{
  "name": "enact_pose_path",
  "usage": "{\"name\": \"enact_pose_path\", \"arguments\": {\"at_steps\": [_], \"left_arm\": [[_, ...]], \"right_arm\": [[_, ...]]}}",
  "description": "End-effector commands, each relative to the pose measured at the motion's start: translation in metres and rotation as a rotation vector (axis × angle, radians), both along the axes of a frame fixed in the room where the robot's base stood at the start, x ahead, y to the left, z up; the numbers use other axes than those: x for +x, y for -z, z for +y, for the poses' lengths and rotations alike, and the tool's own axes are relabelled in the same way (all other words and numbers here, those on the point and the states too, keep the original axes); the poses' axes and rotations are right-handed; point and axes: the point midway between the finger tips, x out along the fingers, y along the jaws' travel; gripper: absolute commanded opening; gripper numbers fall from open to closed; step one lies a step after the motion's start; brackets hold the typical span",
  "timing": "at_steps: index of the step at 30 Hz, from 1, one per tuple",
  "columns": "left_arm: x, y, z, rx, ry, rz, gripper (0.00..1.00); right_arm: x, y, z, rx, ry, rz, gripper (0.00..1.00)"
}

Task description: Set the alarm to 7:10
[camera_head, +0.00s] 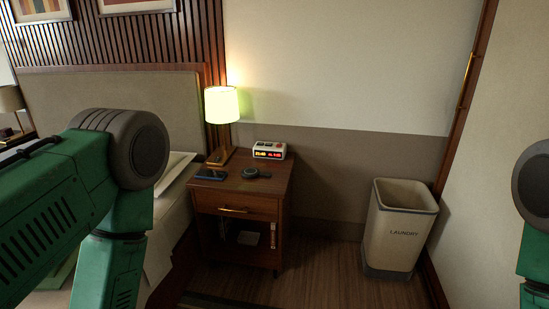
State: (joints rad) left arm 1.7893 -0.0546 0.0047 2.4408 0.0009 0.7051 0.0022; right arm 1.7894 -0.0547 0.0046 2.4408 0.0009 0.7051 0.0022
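A small white alarm clock (269,150) stands at the back right of the wooden nightstand (262,191). Its front has a lit display in red and yellow, too small to read. Coloured buttons, red among them, show on its top. My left arm fills the left of the view in front of the bed, and a piece of my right arm shows at the right edge. Neither gripper is in view, and nothing of mine is near the clock.
A lit lamp (221,105), a dark phone (211,173) and a round black item (250,173) share the nightstand top. The bed's headboard (120,95) is at left. A laundry bin (402,222) stands right. Wooden floor (320,270) lies open between nightstand and bin.

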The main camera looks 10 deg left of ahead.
Motion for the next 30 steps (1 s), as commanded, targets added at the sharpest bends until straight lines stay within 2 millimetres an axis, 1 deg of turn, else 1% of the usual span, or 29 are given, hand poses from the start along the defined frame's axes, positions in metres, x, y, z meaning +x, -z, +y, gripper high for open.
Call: {"name": "enact_pose_path", "arguments": {"at_steps": [7,8,9,11,12,30], "left_arm": [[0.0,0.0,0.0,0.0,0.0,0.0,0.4],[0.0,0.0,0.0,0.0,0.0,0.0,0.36],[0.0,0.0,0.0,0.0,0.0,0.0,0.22],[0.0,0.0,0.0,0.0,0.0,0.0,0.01],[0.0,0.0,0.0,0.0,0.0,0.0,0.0],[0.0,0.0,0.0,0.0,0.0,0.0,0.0]], "right_arm": [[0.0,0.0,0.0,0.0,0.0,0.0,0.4],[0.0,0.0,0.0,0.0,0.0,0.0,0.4],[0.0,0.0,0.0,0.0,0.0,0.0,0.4],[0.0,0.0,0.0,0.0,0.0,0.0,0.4],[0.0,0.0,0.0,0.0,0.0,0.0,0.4],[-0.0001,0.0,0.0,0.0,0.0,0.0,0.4]]}}
